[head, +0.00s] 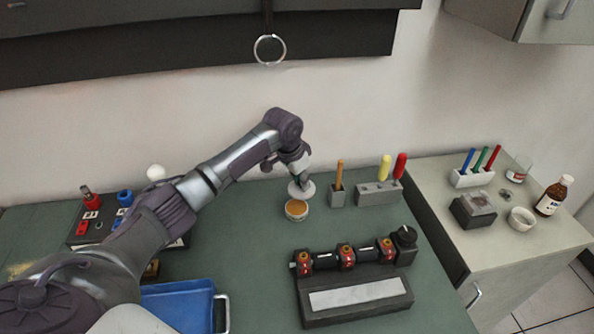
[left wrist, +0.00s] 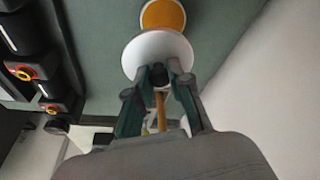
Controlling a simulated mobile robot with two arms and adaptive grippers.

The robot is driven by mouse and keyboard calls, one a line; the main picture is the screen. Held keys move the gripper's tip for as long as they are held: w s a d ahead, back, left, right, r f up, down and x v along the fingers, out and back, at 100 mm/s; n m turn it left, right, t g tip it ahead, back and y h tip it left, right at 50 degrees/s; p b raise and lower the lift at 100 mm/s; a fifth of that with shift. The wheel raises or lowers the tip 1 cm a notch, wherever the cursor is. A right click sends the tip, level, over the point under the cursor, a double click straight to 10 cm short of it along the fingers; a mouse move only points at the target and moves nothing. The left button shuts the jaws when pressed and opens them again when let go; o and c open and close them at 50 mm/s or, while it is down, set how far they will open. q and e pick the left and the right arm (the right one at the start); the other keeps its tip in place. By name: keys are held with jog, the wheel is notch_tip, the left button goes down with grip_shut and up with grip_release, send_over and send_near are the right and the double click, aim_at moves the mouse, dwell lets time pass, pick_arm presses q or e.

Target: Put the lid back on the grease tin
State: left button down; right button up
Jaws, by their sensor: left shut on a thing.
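The grease tin (head: 296,211) is a small round tin with orange-yellow grease, standing open on the green bench in the head view. It also shows at the top of the left wrist view (left wrist: 163,15). My left gripper (head: 301,181) is shut on the white round lid (head: 302,193) and holds it just above and behind the tin. In the left wrist view the gripper (left wrist: 160,78) has its fingers at the lid's dark knob, and the lid (left wrist: 145,50) overlaps part of the tin in the picture. My right gripper is not in view.
A small holder (head: 337,197) with an orange stick stands close right of the lid. A grey block (head: 378,193) with yellow and red handles is farther right. A black fixture (head: 352,290) lies in front, and a blue tray (head: 180,308) is at front left.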

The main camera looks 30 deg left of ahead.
pick_arm(q)
jog(key=shift+w+a+f, duration=0.1)
jog(key=shift+a+f, duration=0.25)
jog(key=shift+a, duration=0.15)
jog(key=shift+a+f+m, duration=0.3)
jog(key=shift+f, duration=0.2)
notch_tip(320, 180, down, 4)
jog(key=b, duration=0.4)
jog(key=shift+f+b, duration=0.2)
jog(key=shift+b, duration=0.1)
jog(key=shift+x, duration=0.9)
jog(key=shift+a, duration=0.1)
jog(key=shift+s+p, duration=0.25)
jog(key=shift+p, duration=0.3)
jog(key=shift+f+p, duration=0.15)
jog(key=shift+p, duration=0.3)
dwell(0.8)
dwell(0.4)
